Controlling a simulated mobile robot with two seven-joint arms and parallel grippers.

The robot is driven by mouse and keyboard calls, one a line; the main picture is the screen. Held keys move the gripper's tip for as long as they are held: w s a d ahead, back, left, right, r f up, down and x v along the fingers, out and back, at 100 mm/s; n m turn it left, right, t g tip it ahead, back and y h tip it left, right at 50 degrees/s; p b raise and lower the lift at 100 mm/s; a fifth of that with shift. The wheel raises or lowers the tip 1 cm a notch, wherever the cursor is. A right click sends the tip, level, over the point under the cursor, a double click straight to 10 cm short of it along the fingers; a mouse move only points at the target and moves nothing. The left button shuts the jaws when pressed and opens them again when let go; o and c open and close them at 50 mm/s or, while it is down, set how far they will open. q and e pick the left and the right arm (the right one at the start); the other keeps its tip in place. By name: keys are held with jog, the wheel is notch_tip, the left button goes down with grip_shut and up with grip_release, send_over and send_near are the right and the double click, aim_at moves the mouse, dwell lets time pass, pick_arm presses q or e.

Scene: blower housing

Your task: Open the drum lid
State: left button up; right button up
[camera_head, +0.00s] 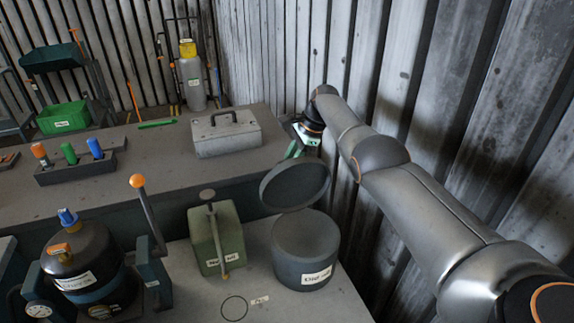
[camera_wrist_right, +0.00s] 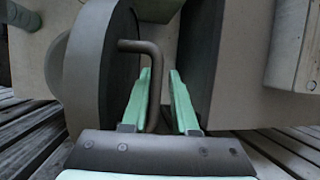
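The dark grey drum (camera_head: 305,252) stands upright on the lower bench, with a label on its side. Its round lid (camera_head: 295,187) is tilted up steeply above the drum's back edge. In the right wrist view the lid (camera_wrist_right: 96,75) stands on the left, with a bent rod handle (camera_wrist_right: 143,47) on its face. My right gripper (camera_wrist_right: 163,97) has its mint-green fingers on both sides of the handle, apart, with a gap beside the rod. In the head view my right gripper (camera_head: 300,146) is behind the lid, partly hidden. My left gripper is not in view.
A green canister (camera_head: 213,240) stands left of the drum, close by. A raised bench with a grey box (camera_head: 226,134) lies behind. A dark vessel (camera_head: 82,260) and an orange-knobbed lever (camera_head: 148,210) are at the left. A corrugated wall (camera_head: 350,70) is close at the right.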

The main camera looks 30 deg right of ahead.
jog(key=shift+p+v, duration=0.6)
jog(key=shift+v, duration=0.45)
jog(key=v, duration=0.9)
jog(key=shift+s+b, duration=0.1)
jog(key=shift+b, duration=0.2)
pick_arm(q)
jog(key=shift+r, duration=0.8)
pick_arm(e)
jog(key=shift+f, duration=0.1)
